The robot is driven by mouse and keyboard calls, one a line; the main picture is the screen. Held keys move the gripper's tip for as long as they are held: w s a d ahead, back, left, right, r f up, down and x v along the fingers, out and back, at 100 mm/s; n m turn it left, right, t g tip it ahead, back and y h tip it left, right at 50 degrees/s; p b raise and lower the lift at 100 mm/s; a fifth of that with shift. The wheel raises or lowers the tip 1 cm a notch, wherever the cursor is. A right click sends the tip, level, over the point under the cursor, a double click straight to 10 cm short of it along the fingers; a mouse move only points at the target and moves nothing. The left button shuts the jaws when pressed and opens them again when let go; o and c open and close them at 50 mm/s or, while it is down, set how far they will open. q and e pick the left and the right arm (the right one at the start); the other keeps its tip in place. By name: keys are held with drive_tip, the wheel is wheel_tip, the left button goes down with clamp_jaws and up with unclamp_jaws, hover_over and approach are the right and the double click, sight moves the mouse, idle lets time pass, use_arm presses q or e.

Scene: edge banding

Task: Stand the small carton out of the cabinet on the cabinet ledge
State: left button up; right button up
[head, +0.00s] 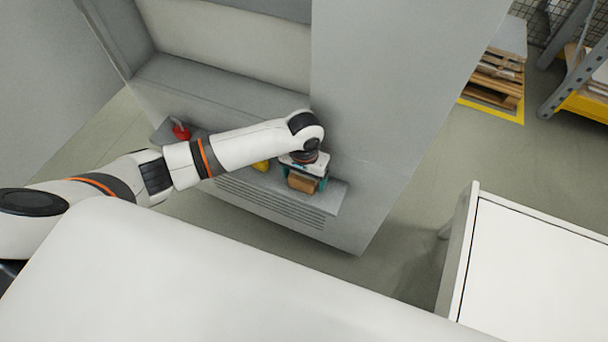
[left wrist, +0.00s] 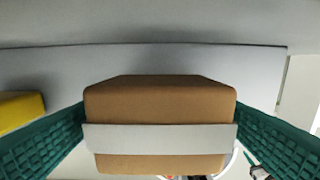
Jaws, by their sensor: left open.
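The small brown carton (head: 302,183) with a pale band around it is at the right part of the cabinet ledge (head: 329,200). It appears to rest on the ledge, but its underside is hidden. My left gripper (head: 304,172) is open at the carton, with its hand above it. In the left wrist view the carton (left wrist: 160,105) sits between the two green finger pads, one on each side. Whether the pads touch it is hard to tell. The ledge also shows behind it in the left wrist view (left wrist: 200,60). My right gripper is not in view.
A yellow object (head: 261,166) lies on the ledge left of the carton, and a red object (head: 181,132) is at its far left end. The cabinet (head: 390,90) rises behind the ledge. A white table (head: 540,270) stands at the right, with open floor between.

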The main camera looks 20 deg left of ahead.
use_arm(q)
wheel_tip(320, 180, up, 12)
drive_tip(key=p, duration=0.1)
idle(0.7)
